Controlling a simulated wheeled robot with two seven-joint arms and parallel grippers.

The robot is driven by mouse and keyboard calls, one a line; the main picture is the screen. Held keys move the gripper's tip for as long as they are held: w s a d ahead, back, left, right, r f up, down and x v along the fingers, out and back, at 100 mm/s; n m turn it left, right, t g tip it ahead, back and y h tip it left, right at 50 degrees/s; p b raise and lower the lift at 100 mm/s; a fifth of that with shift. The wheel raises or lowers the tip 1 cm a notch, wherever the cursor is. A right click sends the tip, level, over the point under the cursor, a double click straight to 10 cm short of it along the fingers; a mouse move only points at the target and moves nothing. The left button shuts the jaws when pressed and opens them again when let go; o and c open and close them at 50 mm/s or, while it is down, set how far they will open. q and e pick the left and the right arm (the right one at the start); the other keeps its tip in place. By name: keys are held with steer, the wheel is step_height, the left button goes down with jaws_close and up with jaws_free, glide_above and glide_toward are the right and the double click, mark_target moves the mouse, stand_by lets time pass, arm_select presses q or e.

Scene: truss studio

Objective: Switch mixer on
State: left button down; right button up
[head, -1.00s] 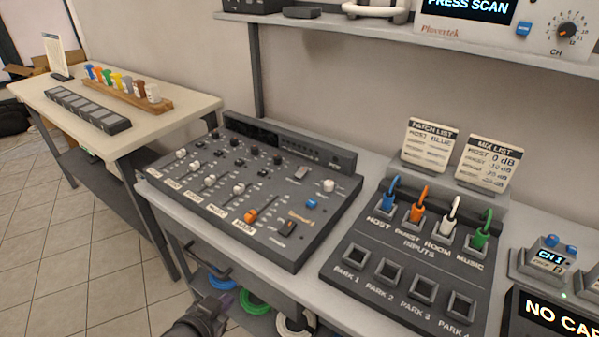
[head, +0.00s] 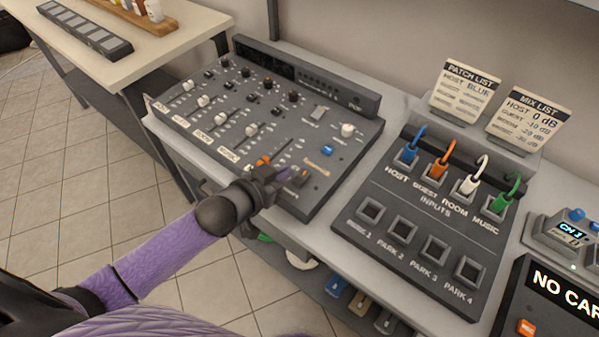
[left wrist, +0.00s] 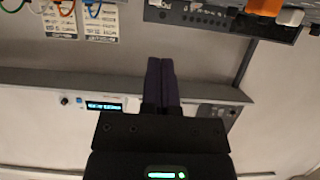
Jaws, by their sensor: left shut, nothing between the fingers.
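The dark grey mixer (head: 335,150) lies on the bench in the head view, with rows of knobs, white faders and one orange fader (head: 263,160). Its display strip (head: 265,62) is dark. A dark rocker switch (head: 301,178) sits at its near right corner. My left gripper (head: 283,176) is shut and empty, its fingertips just left of the switch in the picture; I cannot tell whether they touch anything. In the left wrist view the closed purple fingers (left wrist: 162,82) point up the picture, and part of the mixer (left wrist: 205,16) shows upside down. My right gripper is not in view.
Right of the mixer stands a patch panel (head: 350,222) with blue, orange, white and green plugs. Behind it stand the patch list card (head: 465,90) and mix list card (head: 530,115). A side table (head: 190,30) stands at the far left. Coiled cables hang under the bench.

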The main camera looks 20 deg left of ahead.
mark_target(300, 177)
arm_select(q)
steer(key=b+x, duration=0.1)
steer(key=x, duration=0.3)
steer(key=shift+f, duration=0.2)
steer(key=shift+w+d+f+b, duration=0.1)
steer(key=shift+w+f+b, duration=0.2)
steer(key=shift+f+b, duration=0.25)
steer(key=shift+w+d+f+b, duration=0.1)
steer(key=shift+w+f+b, duration=0.25)
steer(key=shift+f, duration=0.35)
steer(key=shift+w+f+b, duration=0.15)
steer(key=shift+f+b, duration=0.15)
steer(key=shift+f, duration=0.15)
steer(key=shift+d, duration=0.1)
steer(key=shift+w+r+g+p, duration=0.2)
steer(key=shift+g+p, duration=0.1)
steer(key=shift+p, duration=0.3)
steer(key=shift+d+f, duration=0.1)
steer(key=shift+f, duration=0.35)
